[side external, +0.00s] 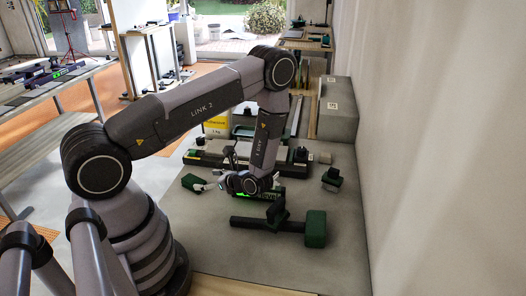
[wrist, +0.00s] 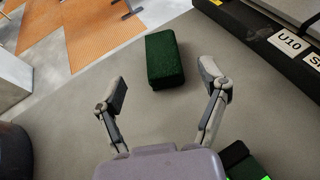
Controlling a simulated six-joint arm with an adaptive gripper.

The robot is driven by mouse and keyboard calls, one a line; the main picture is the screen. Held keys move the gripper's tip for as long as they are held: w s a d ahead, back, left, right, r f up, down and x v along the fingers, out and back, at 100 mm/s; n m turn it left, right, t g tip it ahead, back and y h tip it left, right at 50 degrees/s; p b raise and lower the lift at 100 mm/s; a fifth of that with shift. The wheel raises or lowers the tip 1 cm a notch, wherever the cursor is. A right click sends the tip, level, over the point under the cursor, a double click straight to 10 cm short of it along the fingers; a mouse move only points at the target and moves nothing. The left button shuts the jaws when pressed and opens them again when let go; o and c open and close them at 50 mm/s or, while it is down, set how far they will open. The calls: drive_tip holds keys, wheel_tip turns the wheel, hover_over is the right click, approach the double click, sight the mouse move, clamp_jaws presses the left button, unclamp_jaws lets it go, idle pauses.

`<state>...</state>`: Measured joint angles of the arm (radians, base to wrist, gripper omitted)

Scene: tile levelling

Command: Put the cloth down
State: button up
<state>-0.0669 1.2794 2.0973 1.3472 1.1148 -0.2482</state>
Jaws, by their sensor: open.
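In the side external view the pad (side external: 190,182) sits just left of my gripper (side external: 208,186). In the wrist view my gripper (wrist: 166,84) is open, its fingers spread wide on either side of the pad's near end. Clear floor shows between each finger and the pad, and nothing is held.
A mallet with a green head (side external: 315,229) lies on the floor at the front right. A small dark green tool (side external: 332,179) stands behind it. Floor left of the pad is clear.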

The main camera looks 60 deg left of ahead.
drive_tip(key=v, duration=0.4)
drive_tip(key=d+r+n+t+h, duration=0.1)
drive_tip(key=d+r+n+h, duration=0.25)
drive_tip(key=r, duration=0.65)
drive_tip(key=d+r+n+t+h, duration=0.15)
drive_tip(key=r+n, duration=0.35)
drive_tip(key=r, duration=0.6)
drive_tip(key=s+d+r+n+t+h, duration=0.5)
drive_tip(key=s+d+r, duration=0.5)
drive_tip(key=r, duration=0.4)
drive_tip(key=s+t+h, duration=0.1)
drive_tip(key=t+h, duration=0.1)
drive_tip(key=t, duration=0.1)
drive_tip(key=shift+r+h, duration=0.3)
drive_tip(key=shift+r, duration=0.1)
drive_tip(key=shift+d+t, duration=0.15)
drive_tip(key=shift+t, duration=0.1)
